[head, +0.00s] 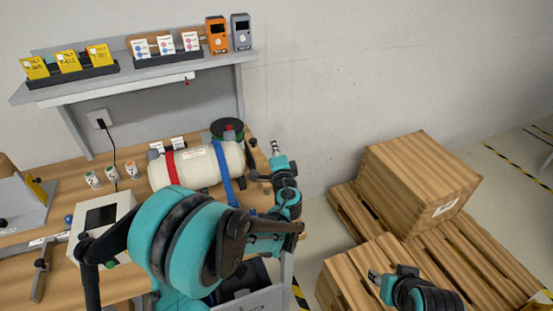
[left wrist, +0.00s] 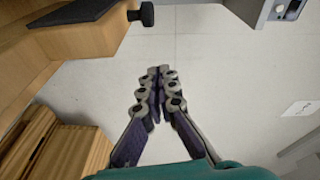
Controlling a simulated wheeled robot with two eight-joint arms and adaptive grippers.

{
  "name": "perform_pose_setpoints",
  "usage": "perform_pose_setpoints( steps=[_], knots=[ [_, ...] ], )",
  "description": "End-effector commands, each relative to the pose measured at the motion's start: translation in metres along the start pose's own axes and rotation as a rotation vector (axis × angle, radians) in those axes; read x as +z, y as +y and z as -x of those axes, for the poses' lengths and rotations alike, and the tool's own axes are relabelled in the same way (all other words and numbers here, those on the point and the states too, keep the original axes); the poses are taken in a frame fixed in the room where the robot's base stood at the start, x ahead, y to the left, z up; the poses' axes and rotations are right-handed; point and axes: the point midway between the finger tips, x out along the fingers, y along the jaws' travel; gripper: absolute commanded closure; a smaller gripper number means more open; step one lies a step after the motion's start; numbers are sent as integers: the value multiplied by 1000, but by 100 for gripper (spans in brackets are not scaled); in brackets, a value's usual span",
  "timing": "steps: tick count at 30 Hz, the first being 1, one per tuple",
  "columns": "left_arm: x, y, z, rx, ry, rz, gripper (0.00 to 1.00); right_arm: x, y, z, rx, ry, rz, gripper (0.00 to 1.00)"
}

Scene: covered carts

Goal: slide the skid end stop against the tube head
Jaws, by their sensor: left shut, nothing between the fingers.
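The tube (head: 205,167), a white cylinder with a red strap and a blue strap, lies on the wooden bench. By its right end, dark parts with a black knob (head: 252,141) show at the bench edge; I cannot tell for sure which is the skid end stop. My left gripper (head: 275,146) is just right of the tube's right end, apart from it. In the left wrist view its fingers (left wrist: 156,72) are shut and empty, over bare floor. My right gripper (head: 374,276) is low right, over the pallets; its opening is unclear.
A wooden crate (head: 420,185) stands on pallets (head: 440,275) at the right. A shelf (head: 140,82) with cards and two handheld devices runs above the bench. The left wrist view shows a dark pad (left wrist: 80,12) with a black knob. Floor is free between bench and crate.

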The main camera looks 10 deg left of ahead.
Motion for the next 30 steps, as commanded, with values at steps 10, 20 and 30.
perform_pose_setpoints(
  steps=[10,20,30],
  knots=[
    [37,0,-17,0,-2,0,100,8,0,-11,0,0,0,60],
    [39,0,-18,0,1,0,100,8,0,-11,0,0,0,60],
    [69,-5,-11,0,-4,0,100,9,0,-12,0,0,0,60]
  ],
)
